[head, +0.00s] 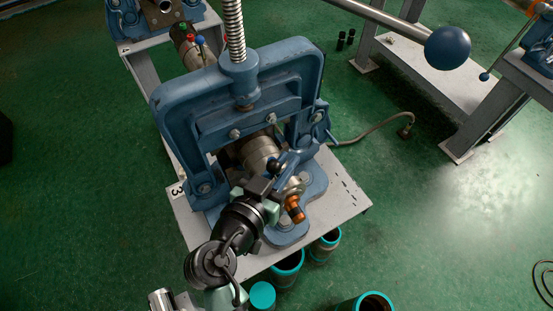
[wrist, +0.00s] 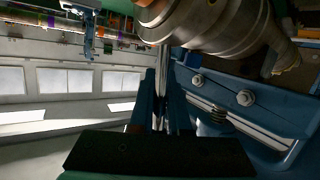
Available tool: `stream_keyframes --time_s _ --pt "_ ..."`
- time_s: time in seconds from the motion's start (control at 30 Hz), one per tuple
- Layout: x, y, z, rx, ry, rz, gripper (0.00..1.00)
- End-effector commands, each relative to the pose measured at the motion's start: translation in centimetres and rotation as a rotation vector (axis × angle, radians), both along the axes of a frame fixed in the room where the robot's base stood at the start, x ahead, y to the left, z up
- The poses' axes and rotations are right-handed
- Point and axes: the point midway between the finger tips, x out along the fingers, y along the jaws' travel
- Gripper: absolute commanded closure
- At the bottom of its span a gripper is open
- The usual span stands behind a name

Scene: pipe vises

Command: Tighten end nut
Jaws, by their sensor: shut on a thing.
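The blue pipe vise (head: 245,85) stands on a grey stand, with a silver cylindrical fitting (head: 260,152) clamped in its frame. In the wrist view, round metal fitting parts, which look like the end nut (wrist: 215,25), fill the top. A thin shiny metal bar (wrist: 163,62) runs down from them between my fingers. My gripper (wrist: 160,112) is shut on this bar, with its blue fingers close together. In the head view my gripper (head: 277,178) is at the near end of the fitting and partly hides it. The nut's thread is hidden.
The grey stand (head: 350,200) has a bare right corner. Teal-rimmed pipes (head: 288,260) stand on the green floor in front. A long lever with a blue ball (head: 447,47) crosses the upper right. Another stand (head: 440,80) is at the right.

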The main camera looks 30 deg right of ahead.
Motion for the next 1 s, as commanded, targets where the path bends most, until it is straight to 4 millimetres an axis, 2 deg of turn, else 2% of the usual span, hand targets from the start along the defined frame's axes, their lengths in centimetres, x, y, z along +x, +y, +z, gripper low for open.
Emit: stream_keyframes --time_s 0.07,0.5,0.8,1.0 --pt "0.0 -0.8 0.7 0.075 0.001 -0.004 1.00" --pt "0.1 -4.3 -0.6 0.474 0.014 -0.006 1.00" --pt "0.1 -5.5 -2.0 0.666 0.021 -0.005 1.00" --pt "0.1 -5.9 -2.6 0.731 0.024 -0.004 1.00"
